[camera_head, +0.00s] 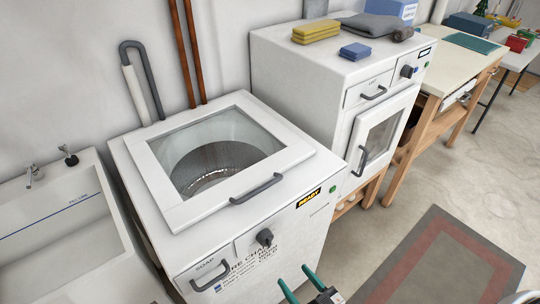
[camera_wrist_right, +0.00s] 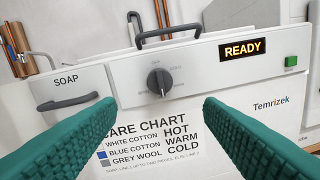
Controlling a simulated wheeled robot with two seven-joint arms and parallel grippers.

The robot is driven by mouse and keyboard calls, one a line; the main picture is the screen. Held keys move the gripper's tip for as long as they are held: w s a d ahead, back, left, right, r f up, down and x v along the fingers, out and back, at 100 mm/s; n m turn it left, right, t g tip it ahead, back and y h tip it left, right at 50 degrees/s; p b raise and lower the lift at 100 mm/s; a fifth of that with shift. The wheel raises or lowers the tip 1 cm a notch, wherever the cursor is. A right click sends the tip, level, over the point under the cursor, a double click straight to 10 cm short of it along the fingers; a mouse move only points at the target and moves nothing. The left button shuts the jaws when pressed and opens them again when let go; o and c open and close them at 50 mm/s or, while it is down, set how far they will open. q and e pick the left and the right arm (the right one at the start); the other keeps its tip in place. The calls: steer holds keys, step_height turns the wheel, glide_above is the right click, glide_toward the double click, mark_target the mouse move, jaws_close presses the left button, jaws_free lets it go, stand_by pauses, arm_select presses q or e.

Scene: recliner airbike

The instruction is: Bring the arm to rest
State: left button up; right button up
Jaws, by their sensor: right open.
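My right gripper (camera_head: 298,281) shows at the bottom edge of the head view, in front of the white washer (camera_head: 130,165). Its two green ribbed fingers are apart with nothing between them; they also show in the right wrist view (camera_wrist_right: 157,110), facing the washer's front panel. That panel has a dark dial (camera_wrist_right: 159,81), a SOAP drawer handle (camera_wrist_right: 68,102), a READY display (camera_wrist_right: 243,49) and a green button (camera_wrist_right: 291,61). The washer's glass lid (camera_head: 218,150) is closed, with a grey handle (camera_head: 256,188). My left gripper is not in view.
A sink (camera_head: 60,230) stands left of the washer. A white dryer (camera_head: 300,75) stands to its right, with yellow cloths (camera_head: 316,32) and a blue cloth (camera_head: 355,52) on top. A wooden table (camera_head: 450,65) is beyond. A grey-red mat (camera_head: 440,262) lies on open floor at right.

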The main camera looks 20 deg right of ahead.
steer(key=s+d+f+g+h, duration=0.1)
steer(key=s+f+g, duration=0.2)
steer(key=f, duration=0.6)
steer(key=s+d+f+g+h, duration=0.1)
steer(key=s+d+f+g, duration=0.15)
steer(key=f, duration=0.55)
steer(key=s+d+f+g+h, duration=0.1)
steer(key=s+f+g, duration=0.2)
steer(key=f, duration=0.6)
steer(key=s+d+f+g+h, duration=0.1)
steer(key=s+f+g, duration=0.3)
steer(key=s, duration=0.4)
steer(key=s+d+f+n+g+h, duration=0.1)
steer(key=s+f+g, duration=0.3)
steer(key=s+f, duration=0.3)
steer(key=shift+s+d+f, duration=0.25)
steer(key=shift+s+f, duration=0.05)
steer(key=shift+s, duration=0.9)
